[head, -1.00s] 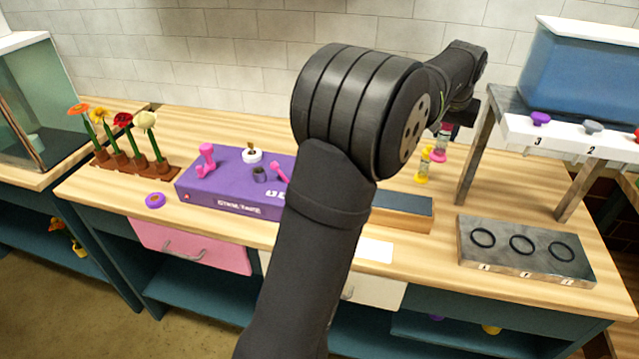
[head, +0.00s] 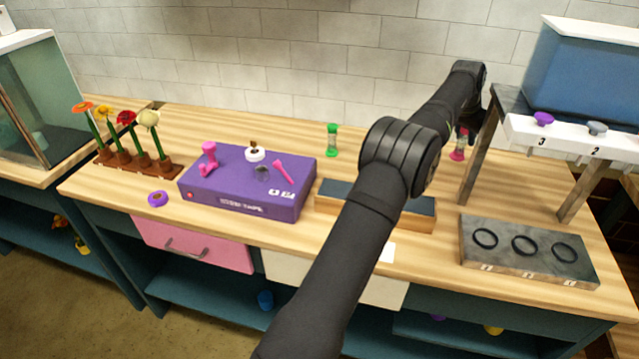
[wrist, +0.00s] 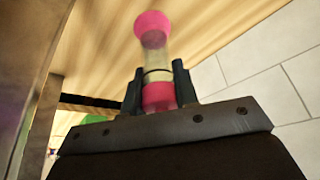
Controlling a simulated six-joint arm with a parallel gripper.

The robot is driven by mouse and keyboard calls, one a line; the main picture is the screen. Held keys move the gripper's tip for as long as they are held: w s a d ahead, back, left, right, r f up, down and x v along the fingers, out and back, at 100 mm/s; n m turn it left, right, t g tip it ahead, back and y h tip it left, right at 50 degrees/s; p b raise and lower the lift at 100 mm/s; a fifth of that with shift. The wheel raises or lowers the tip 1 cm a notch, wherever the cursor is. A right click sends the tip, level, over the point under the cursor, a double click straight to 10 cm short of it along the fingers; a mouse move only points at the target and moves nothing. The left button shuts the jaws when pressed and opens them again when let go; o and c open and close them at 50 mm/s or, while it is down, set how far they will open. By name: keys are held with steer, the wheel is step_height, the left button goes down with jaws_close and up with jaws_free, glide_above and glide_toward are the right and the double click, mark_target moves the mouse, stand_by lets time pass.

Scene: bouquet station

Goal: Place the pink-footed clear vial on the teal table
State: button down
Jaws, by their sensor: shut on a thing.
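The pink-footed clear vial (wrist: 155,52) has a pink piece at each end and a clear middle. My gripper (wrist: 156,78) is shut on it near one pink end in the wrist view. In the head view the vial (head: 459,146) is upright beside the grey stand's left leg, at the back right of the bench. I cannot tell whether its foot touches the wood. My gripper is mostly hidden in the head view. The only teal I see on a table is the frame of the wood-topped bench (head: 190,292).
A green-ended vial (head: 332,140) stands at the back middle. The grey stand (head: 487,145) is close to the held vial. A grey block with rings (head: 525,262) lies in front. A purple box (head: 250,200) and flower rack (head: 135,168) are at left. Wood behind the purple box is bare.

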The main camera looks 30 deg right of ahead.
steer(key=shift+m, duration=0.6)
steer(key=shift+s+a+x, duration=0.1)
steer(key=shift+a+x, duration=0.05)
steer(key=shift+x, duration=1.65)
steer(key=shift+s+a+x, duration=0.1)
steer(key=shift+a+x, duration=0.05)
steer(key=shift+x, duration=1.7)
steer(key=shift+f, duration=0.2)
steer(key=c, duration=1.1)
jaws_free()
steer(key=shift+f, duration=0.15)
steer(key=shift+a+r, duration=0.1)
steer(key=shift+r, duration=0.3)
steer(key=v, duration=1.1)
steer(key=shift+w+a+r, duration=0.1)
steer(key=shift+a+r, duration=0.1)
steer(key=shift+a, duration=0.05)
